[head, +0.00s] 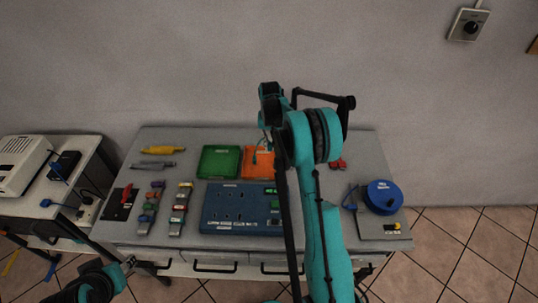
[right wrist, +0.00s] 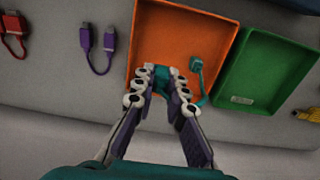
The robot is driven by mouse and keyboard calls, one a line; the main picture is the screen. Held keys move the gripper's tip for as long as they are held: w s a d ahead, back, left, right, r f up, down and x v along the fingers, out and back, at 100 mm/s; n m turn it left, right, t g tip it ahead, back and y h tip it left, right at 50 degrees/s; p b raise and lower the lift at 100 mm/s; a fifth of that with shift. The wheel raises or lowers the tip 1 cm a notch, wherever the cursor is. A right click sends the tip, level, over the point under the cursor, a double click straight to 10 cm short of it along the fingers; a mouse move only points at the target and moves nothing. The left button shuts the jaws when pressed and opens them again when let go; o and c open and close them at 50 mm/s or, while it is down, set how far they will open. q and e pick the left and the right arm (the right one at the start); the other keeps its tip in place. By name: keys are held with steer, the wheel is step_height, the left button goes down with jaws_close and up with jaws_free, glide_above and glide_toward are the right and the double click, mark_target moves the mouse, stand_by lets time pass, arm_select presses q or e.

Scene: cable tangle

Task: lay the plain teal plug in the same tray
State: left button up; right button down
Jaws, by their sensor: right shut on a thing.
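My right gripper (right wrist: 160,88) is over the orange tray (right wrist: 150,30) in the right wrist view. Its fingers are shut on a teal plug (right wrist: 171,74), mostly hidden between the fingertips. A teal cable end (right wrist: 196,64) shows beside it over the tray floor, its cord curving down past the fingers. I cannot tell whether the held plug touches the floor. In the head view, the orange tray (head: 253,172) stands at the back middle, partly behind my right arm. My left arm shows at the bottom left, but its jaws are not clear.
A green tray (head: 220,162) stands beside the orange one. A blue socket panel (head: 222,208) lies in front. A blue cable reel (head: 383,197) stands at the right. A purple cable (right wrist: 97,48) and a red cable (right wrist: 14,35) lie beside the orange tray.

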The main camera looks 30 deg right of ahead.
steer(key=shift+d, duration=0.3)
steer(key=shift+w+f, duration=0.1)
steer(key=shift+f, duration=0.05)
steer(key=shift+f+b, duration=0.45)
steer(key=shift+f, duration=0.15)
steer(key=shift+f+b, duration=1.7)
steer(key=shift+f, duration=1.55)
steer(key=c, duration=1.5)
jaws_free()
steer(key=shift+o, duration=0.2)
